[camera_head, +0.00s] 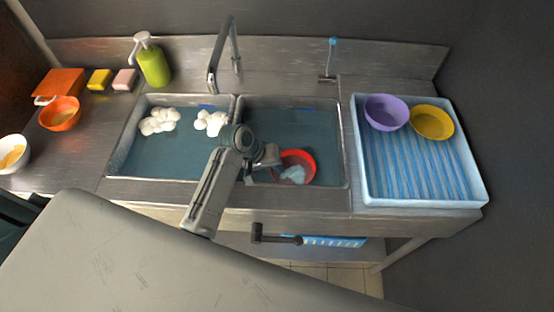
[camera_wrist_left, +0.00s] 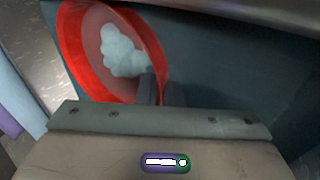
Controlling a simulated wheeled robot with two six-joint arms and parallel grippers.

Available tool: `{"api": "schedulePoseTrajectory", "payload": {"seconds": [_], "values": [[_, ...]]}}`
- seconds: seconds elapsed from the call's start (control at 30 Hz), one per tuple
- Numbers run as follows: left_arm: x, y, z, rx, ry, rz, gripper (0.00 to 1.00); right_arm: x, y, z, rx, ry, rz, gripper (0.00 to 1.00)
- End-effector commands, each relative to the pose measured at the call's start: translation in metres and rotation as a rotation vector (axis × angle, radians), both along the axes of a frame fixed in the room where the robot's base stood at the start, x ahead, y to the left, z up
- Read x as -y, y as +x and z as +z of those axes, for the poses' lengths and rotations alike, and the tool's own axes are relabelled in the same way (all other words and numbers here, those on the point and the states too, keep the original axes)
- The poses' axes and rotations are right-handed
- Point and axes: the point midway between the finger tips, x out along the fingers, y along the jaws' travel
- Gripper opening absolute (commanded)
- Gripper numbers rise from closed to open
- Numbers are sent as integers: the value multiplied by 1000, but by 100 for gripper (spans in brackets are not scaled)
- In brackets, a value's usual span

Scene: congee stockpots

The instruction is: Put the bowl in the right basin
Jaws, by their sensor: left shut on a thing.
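The red bowl (camera_head: 308,165) is in the right basin (camera_head: 318,120), near its front wall, with whitish foam or suds (camera_head: 292,174) inside it. My left gripper (camera_head: 271,160) reaches over the front edge of the sink and is shut on the bowl's left rim. In the left wrist view the bowl (camera_wrist_left: 82,62) is tilted in the picture, with its rim between the dark fingers (camera_wrist_left: 157,90). I cannot tell whether the bowl touches the basin floor. My right gripper is not in view.
The left basin (camera_head: 125,145) holds water and white foam (camera_head: 158,121). A faucet (camera_head: 216,65) stands behind the divider. A blue-white rack tray (camera_head: 420,175) at the right holds a purple bowl (camera_head: 385,112) and a yellow bowl (camera_head: 431,122). Orange (camera_head: 59,114) and white (camera_head: 12,153) bowls stand left.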

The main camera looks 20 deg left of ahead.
Motion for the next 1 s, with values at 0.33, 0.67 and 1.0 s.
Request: {"api": "schedulePoseTrajectory", "payload": {"seconds": [0.33,0.67,1.0], "values": [[-6,22,-12,3,0,1,0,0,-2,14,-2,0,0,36],[-11,38,-27,0,0,1,0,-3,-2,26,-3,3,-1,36],[-11,38,-30,0,0,1,10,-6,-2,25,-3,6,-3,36]]}}
